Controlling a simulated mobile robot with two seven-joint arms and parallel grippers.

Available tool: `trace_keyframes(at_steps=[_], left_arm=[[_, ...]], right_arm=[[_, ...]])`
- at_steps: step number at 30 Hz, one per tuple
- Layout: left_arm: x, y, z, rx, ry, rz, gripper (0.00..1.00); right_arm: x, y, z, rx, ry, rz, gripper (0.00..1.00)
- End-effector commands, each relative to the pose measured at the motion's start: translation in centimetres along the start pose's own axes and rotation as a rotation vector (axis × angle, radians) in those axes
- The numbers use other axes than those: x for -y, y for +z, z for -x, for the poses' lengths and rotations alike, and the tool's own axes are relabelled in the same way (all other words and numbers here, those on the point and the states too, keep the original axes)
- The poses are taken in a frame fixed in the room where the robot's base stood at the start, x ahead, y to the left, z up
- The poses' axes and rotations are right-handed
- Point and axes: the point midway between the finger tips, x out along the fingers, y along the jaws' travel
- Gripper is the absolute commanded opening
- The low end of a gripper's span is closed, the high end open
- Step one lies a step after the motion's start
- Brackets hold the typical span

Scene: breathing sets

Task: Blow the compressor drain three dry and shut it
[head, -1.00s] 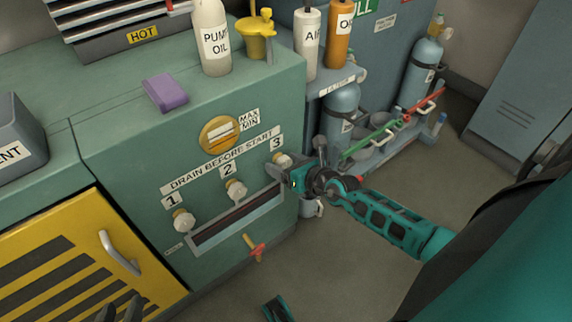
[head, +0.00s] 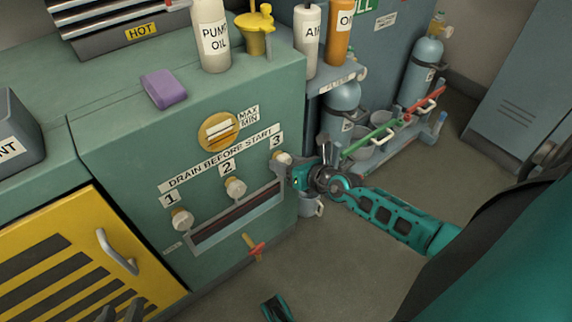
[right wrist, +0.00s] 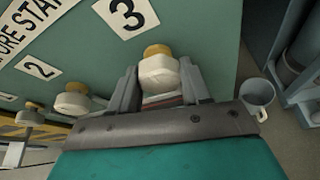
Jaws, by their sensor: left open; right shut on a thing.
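The drain three knob (head: 283,158), white with a brass collar, sits on the green compressor panel under the label 3. In the right wrist view the knob (right wrist: 158,72) lies between the two fingers. My right gripper (head: 289,168) is shut on it; its fingers partly hide it in the head view. Drain knobs 1 (head: 182,219) and 2 (head: 235,188) are to its left, above a dark slot (head: 238,215). My left gripper (head: 121,313) shows only its dark fingertips at the bottom edge, open, near the yellow door.
A grey mug (head: 309,206) is below and right of drain three. A red-handled brass valve (head: 256,248) sticks out low on the panel. A yellow striped door (head: 80,260) with a handle is at left. Gas cylinders (head: 421,72) stand at right. Floor in front is clear.

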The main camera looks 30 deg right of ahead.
Motion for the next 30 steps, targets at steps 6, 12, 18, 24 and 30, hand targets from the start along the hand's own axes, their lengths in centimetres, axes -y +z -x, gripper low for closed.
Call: trace_keyframes(at_steps=[6, 12, 18, 24, 30], left_arm=[[-0.28, -0.16, -0.04, -0.004, 0.008, 0.000, 0.43], [-0.47, -0.38, -0.02, -0.008, 0.012, -0.001, 0.43], [-0.47, -0.47, -0.05, -0.011, 0.012, 0.000, 0.43], [-0.46, -0.49, -0.07, -0.012, 0.011, 0.001, 0.43], [-0.40, -0.58, -0.01, -0.011, 0.009, 0.002, 0.43]], right_arm=[[0.04, 0.52, -0.08, 0.011, 0.016, -0.046, 0.17], [0.04, 0.64, -0.08, 0.013, 0.016, -0.047, 0.17], [0.04, 0.56, -0.08, 0.012, 0.016, -0.045, 0.64], [0.04, 0.33, -0.04, 0.007, 0.016, -0.043, 0.73], [0.04, 0.25, 0.29, 0.004, 0.015, -0.042, 0.73]])
